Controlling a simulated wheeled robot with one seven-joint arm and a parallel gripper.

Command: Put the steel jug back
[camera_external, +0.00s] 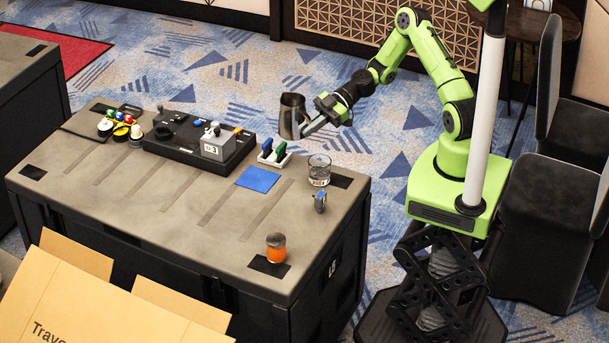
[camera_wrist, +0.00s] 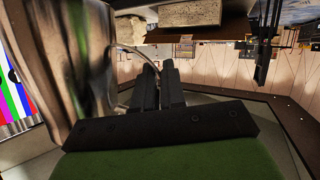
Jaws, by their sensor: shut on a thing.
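The steel jug (camera_external: 292,116) is upright in my gripper, held in the air at the far right end of the black case table (camera_external: 200,187). My gripper (camera_external: 312,126) is shut on the jug's handle side, from the right. In the wrist view, the jug (camera_wrist: 88,60) fills the left side, large and blurred. The dark fingers of my gripper (camera_wrist: 158,88) are close together at its curved handle. The jug looks clear of the tabletop.
On the table stand a glass (camera_external: 319,170), a blue square mat (camera_external: 258,179), a rack with blue and green items (camera_external: 274,153), an orange jar (camera_external: 276,247) and a black machine (camera_external: 200,145). An open cardboard box (camera_external: 100,300) stands in front. The table's middle front is clear.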

